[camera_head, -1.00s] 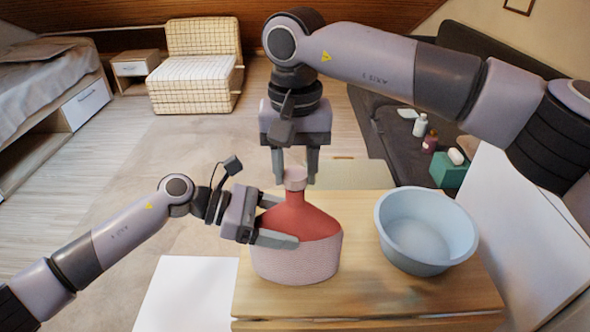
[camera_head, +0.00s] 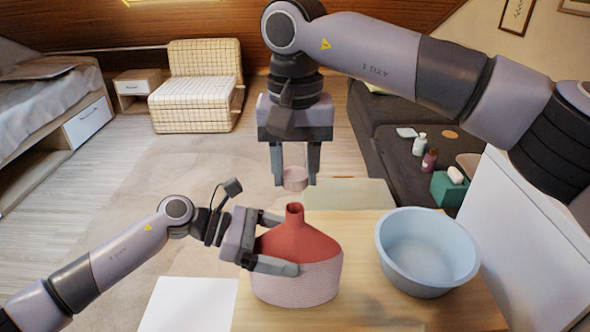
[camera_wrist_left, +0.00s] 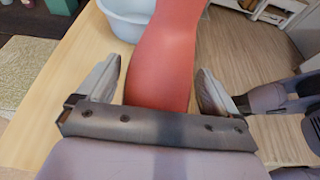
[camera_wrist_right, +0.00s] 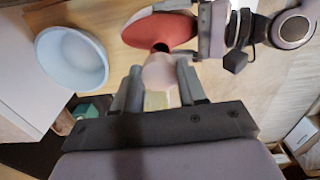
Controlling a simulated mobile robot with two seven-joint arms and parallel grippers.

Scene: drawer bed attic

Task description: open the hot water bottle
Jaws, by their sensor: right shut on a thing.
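The hot water bottle (camera_head: 300,265), red on top with a pink knitted cover below, stands upright on the wooden table. Its neck (camera_head: 294,215) shows an open mouth. My right gripper (camera_head: 295,178) is shut on the pale pink cap (camera_head: 294,180), held just above the neck and apart from it. The cap also shows in the right wrist view (camera_wrist_right: 159,72). My left gripper (camera_head: 272,243) has its fingers on either side of the red bottle body. The left wrist view shows the bottle (camera_wrist_left: 165,60) between the spread fingers, with gaps on both sides.
A light blue basin (camera_head: 428,250) stands on the table (camera_head: 365,300) right of the bottle. A dark sofa (camera_head: 395,145) behind holds small bottles and a green box (camera_head: 448,188). A checked chair (camera_head: 195,88) and a bed are further back.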

